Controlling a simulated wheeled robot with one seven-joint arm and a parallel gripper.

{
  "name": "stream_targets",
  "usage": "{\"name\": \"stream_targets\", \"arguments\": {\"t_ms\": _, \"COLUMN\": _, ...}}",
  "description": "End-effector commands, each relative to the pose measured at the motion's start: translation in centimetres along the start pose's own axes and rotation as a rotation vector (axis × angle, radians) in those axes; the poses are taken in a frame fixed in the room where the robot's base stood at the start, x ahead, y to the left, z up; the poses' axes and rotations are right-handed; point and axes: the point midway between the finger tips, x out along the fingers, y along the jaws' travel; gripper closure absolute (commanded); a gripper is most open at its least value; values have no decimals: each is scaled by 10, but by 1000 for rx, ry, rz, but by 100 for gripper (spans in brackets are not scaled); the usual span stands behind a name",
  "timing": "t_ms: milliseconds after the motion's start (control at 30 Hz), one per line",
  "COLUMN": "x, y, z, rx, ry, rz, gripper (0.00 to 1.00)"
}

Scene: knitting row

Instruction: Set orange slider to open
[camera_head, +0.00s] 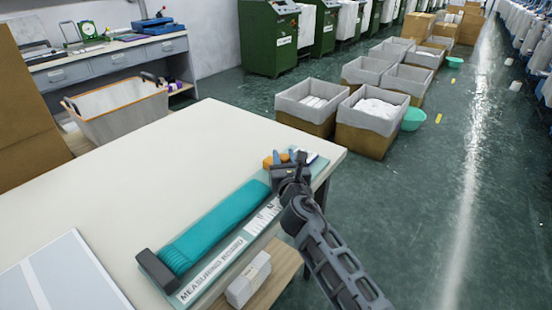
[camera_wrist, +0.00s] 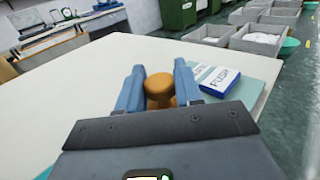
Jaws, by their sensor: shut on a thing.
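The measuring board (camera_head: 228,268) lies along the table's right front edge, its printed name readable. A teal knitted piece (camera_head: 215,226) lies flat on it, with a dark block (camera_head: 157,272) at its near end. The orange slider (camera_head: 269,162) is at the board's far end, partly hidden by my gripper (camera_head: 290,160). In the wrist view, the orange slider's round knob (camera_wrist: 159,90) stands between my two blue-grey fingers (camera_wrist: 159,72), which are shut on it. A blue and white block marked PUSH (camera_wrist: 219,80) sits just right of the fingers.
A small white box (camera_head: 248,280) rests on a lower wooden shelf beside the board. A pale panel (camera_head: 62,278) lies at the table's near left. The table's middle (camera_head: 170,165) is clear. A bin (camera_head: 120,110) stands behind; lined crates (camera_head: 372,120) stand on the floor.

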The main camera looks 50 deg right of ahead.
Motion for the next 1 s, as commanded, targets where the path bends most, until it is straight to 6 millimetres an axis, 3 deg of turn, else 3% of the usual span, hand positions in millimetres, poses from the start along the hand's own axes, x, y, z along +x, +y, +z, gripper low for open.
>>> {"name": "stream_targets", "arguments": {"t_ms": 267, "x": 4, "y": -3, "z": 6, "rx": 4, "ry": -10, "rz": -4, "gripper": 100}}
{"name": "stream_targets", "arguments": {"t_ms": 300, "x": 4, "y": -3, "z": 6, "rx": 4, "ry": -11, "rz": -5, "gripper": 63}}
{"name": "stream_targets", "arguments": {"t_ms": 500, "x": 4, "y": -3, "z": 5, "rx": 4, "ry": -9, "rz": -5, "gripper": 44}}
{"name": "stream_targets", "arguments": {"t_ms": 767, "x": 2, "y": -2, "z": 3, "rx": 2, "ry": -5, "rz": -3, "gripper": 44}}
{"name": "stream_targets", "arguments": {"t_ms": 1000, "x": -27, "y": -2, "z": 1, "rx": 1, "ry": -4, "rz": -1, "gripper": 44}}
